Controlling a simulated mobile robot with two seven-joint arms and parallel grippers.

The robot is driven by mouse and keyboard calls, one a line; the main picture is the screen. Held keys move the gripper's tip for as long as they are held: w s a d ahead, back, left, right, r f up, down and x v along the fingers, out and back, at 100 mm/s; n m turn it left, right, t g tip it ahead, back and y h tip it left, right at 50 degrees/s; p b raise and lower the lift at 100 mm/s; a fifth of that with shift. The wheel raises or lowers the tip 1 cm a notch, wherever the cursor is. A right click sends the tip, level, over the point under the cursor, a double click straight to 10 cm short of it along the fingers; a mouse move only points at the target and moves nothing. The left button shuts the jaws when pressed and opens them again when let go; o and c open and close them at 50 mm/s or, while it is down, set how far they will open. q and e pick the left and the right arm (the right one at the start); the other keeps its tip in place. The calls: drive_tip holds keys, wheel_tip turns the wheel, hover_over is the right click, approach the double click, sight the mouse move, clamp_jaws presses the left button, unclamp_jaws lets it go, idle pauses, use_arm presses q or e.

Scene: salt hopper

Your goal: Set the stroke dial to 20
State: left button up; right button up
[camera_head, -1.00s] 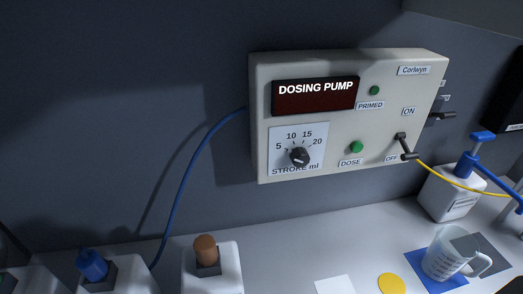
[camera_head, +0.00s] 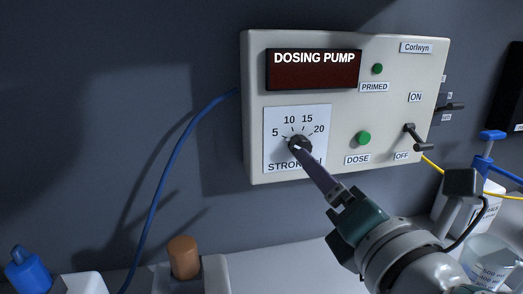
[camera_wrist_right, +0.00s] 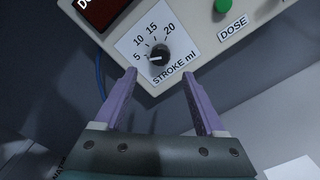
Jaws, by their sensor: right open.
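The stroke dial (camera_head: 298,142) is a black knob on a white scale plate (camera_head: 272,145) marked 5, 10, 15 and 20. In the right wrist view, the dial (camera_wrist_right: 160,55) has a white pointer mark aimed left, toward the 5. My right gripper (camera_head: 300,152) reaches up from the lower right, its fingers overlapping the dial's lower edge in the head view. In the right wrist view, my right gripper (camera_wrist_right: 160,74) is open, with its purple fingers apart on either side below the dial and nothing between them. Contact with the dial is not visible. My left gripper is out of view.
The dosing pump box (camera_head: 400,75) hangs on the wall. Its green DOSE button (camera_head: 363,138) and ON/OFF toggle lever (camera_head: 415,134) are right of the dial. A blue hose (camera_head: 170,165) runs down at left. Bottles and a clear jug (camera_head: 489,258) stand on the bench below.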

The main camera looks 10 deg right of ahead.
drive_tip(key=w+b, duration=0.1)
drive_tip(key=w, duration=0.6)
drive_tip(key=shift+w+a, duration=0.15)
drive_tip(key=shift+w, duration=0.2)
clamp_jaws()
